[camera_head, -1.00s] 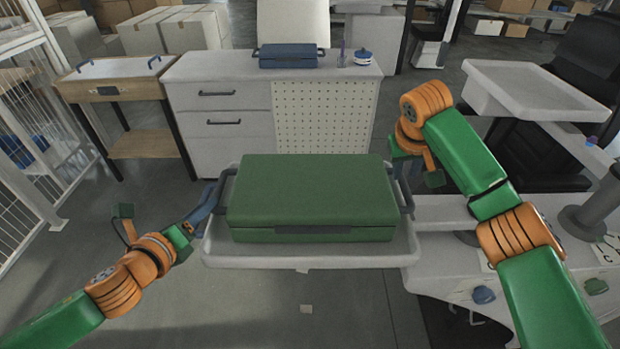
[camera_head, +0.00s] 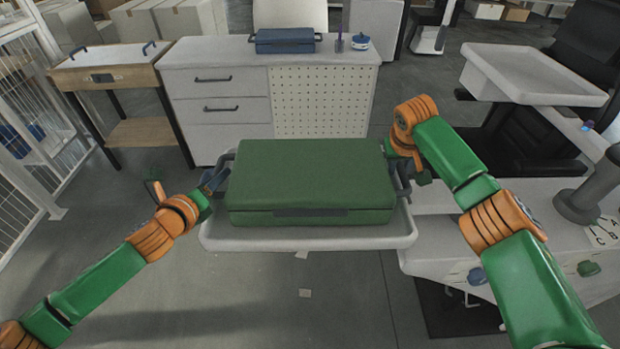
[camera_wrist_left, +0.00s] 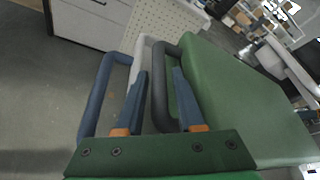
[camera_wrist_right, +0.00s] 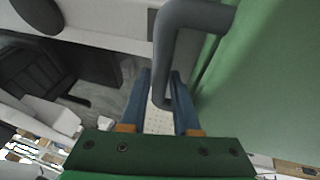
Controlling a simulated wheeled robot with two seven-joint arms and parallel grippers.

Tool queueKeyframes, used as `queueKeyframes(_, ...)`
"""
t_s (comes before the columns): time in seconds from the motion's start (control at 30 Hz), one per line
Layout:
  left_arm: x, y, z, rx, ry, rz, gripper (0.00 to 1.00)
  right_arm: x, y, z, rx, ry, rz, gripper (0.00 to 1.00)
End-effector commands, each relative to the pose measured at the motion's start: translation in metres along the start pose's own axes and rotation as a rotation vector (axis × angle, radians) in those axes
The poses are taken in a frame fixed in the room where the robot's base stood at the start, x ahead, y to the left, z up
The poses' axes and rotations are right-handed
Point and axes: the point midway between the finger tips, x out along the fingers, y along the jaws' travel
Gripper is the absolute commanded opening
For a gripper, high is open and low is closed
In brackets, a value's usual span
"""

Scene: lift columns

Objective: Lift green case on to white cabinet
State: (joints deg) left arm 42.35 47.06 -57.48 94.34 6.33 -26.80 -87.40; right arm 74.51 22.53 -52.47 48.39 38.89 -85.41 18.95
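The green case (camera_head: 312,178) lies flat on a white tray (camera_head: 300,240) in front of me. It has a dark handle on each short side. The white cabinet (camera_head: 213,138), with drawers and a pegboard front, stands behind. My left gripper (camera_head: 222,178) is at the case's left handle. In the left wrist view its blue fingers (camera_wrist_left: 157,95) are apart on either side of that dark handle (camera_wrist_left: 162,85). My right gripper (camera_head: 402,178) is at the right handle. In the right wrist view its fingers (camera_wrist_right: 160,95) are apart with the handle (camera_wrist_right: 167,50) between them.
A blue case (camera_head: 284,41), a cup and a small white-and-blue pot (camera_head: 360,42) stand on the cabinet top. A wooden table (camera_head: 110,75) is left of the cabinet. A white tray-topped stand (camera_head: 535,72) and a workbench are on the right. A blue loop (camera_wrist_left: 97,100) is beside my left fingers.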

Motion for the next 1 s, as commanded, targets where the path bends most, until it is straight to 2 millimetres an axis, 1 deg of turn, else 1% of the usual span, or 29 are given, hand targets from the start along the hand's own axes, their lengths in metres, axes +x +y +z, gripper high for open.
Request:
queueKeyframes(0.2, 0.0006, 0.0000, -0.0001, 0.000, 0.000, 0.000, 0.37, 0.0006, 0.0000, 0.0001, 0.000, 0.000, 0.000, 0.29)
queueKeyframes(0.23, 0.0005, 0.0000, -0.0001, 0.000, 0.000, 0.000, 0.34, 0.0006, 0.0000, 0.0001, 0.000, 0.000, 0.000, 0.27)
queueKeyframes(0.27, 0.0005, 0.0001, -0.0001, 0.000, 0.000, 0.000, 0.26, 0.0006, 0.0000, 0.0001, 0.000, 0.000, 0.000, 0.19)
queueKeyframes(0.3, 0.0005, 0.0000, -0.0001, 0.000, 0.000, 0.000, 0.15, 0.0005, 0.0000, 0.0001, 0.000, 0.000, 0.000, 0.08)
queueKeyframes(0.33, 0.0005, 0.0000, -0.0001, 0.000, 0.000, 0.000, 0.07, 0.0005, 0.0000, 0.0001, 0.000, 0.000, 0.000, 0.00)
queueKeyframes(0.37, 0.0004, 0.0000, -0.0001, 0.000, 0.000, 0.000, 0.00, 0.0005, 0.0000, 0.0001, 0.000, 0.000, 0.000, 0.00)
queueKeyframes(1.0, 0.0003, 0.0000, -0.0002, 0.001, 0.000, 0.000, 0.00, 0.0004, 0.0001, 0.0000, 0.000, 0.000, 0.000, 0.00)
